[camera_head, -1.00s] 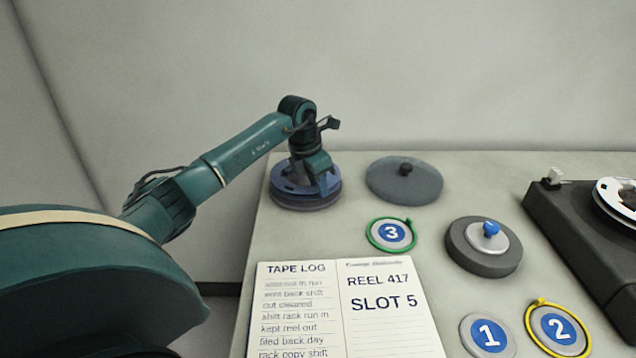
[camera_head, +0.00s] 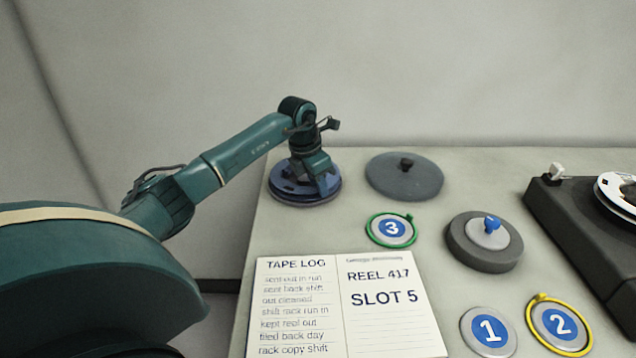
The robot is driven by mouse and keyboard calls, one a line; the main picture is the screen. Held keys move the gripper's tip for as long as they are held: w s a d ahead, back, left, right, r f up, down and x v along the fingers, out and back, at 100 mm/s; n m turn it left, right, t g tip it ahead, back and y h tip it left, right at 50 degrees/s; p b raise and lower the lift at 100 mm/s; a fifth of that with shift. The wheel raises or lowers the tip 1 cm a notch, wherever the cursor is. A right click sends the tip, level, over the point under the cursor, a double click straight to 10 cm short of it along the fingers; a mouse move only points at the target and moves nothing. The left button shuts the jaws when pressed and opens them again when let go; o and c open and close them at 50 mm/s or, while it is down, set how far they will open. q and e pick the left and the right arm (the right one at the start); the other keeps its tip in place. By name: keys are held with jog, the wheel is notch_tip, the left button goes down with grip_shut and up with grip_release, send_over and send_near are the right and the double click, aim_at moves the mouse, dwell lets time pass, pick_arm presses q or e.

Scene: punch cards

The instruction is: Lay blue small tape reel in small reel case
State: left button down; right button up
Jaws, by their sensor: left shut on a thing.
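The blue small tape reel (camera_head: 283,186) lies flat at the back left of the table. My left gripper (camera_head: 322,187) points down over it and is shut on it, hiding part of its middle. A round, dark grey-blue case (camera_head: 303,204) shows as a rim just under and around the reel; it looks like the small reel case. The reel appears level and down at this rim, but I cannot tell whether it rests on the case floor. A grey round lid with a dark knob (camera_head: 404,180) lies just to the right. My right gripper is not in view.
An open tape log (camera_head: 340,310) lies in front. Round tags 3 (camera_head: 391,230), 1 (camera_head: 488,331) and 2 (camera_head: 559,325) lie on the table. A thick grey disc with a blue knob (camera_head: 470,255) sits right of centre. A black tape machine (camera_head: 575,235) stands at right.

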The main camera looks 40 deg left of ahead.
pick_arm(q)
jog(key=shift+r, duration=0.1)
jog(key=shift+f, duration=0.55)
jog(key=c, duration=1.1)
grip_release()
jog(key=shift+f, duration=0.1)
jog(key=shift+c, duration=0.3)
jog(key=c, duration=0.3)
